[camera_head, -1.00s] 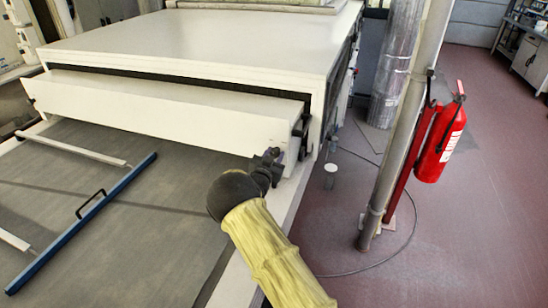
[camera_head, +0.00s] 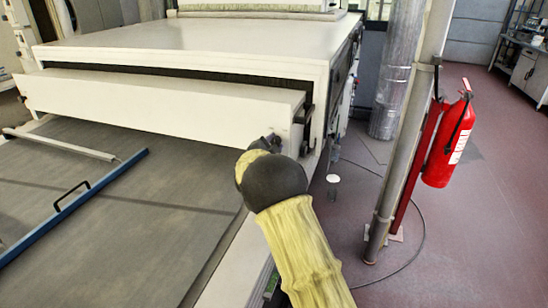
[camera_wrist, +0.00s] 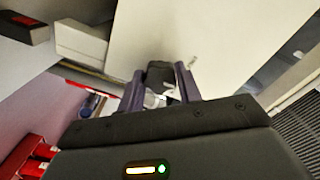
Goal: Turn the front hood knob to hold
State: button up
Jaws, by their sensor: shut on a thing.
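The white front hood (camera_head: 160,105) of the curing tunnel spans the tunnel mouth above the grey belt in the head view. My gripper (camera_head: 268,143) is at the lower right corner of the hood's front, largely hidden behind my own wrist and forearm. In the wrist view, my gripper's two purple fingers (camera_wrist: 160,82) are closed on a small dark block, which looks like the front hood knob (camera_wrist: 160,72). The hood's white panel (camera_wrist: 215,40) lies just beyond it. The knob's pointer and any markings cannot be made out.
A blue bar with a black handle (camera_head: 75,205) lies across the grey belt (camera_head: 150,220). A metal post (camera_head: 405,150) and a red fire extinguisher (camera_head: 448,140) stand at the right. A cable (camera_head: 420,235) lies on the open reddish floor.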

jog(key=m+b, duration=0.9)
jog(key=b, duration=0.3)
jog(key=shift+f+b, duration=0.15)
jog(key=shift+b, duration=0.15)
jog(key=o, duration=1)
jog(key=b+v, duration=0.1)
jog(key=v, duration=1.6)
jog(key=shift+s+a, duration=0.1)
jog(key=shift+s, duration=0.1)
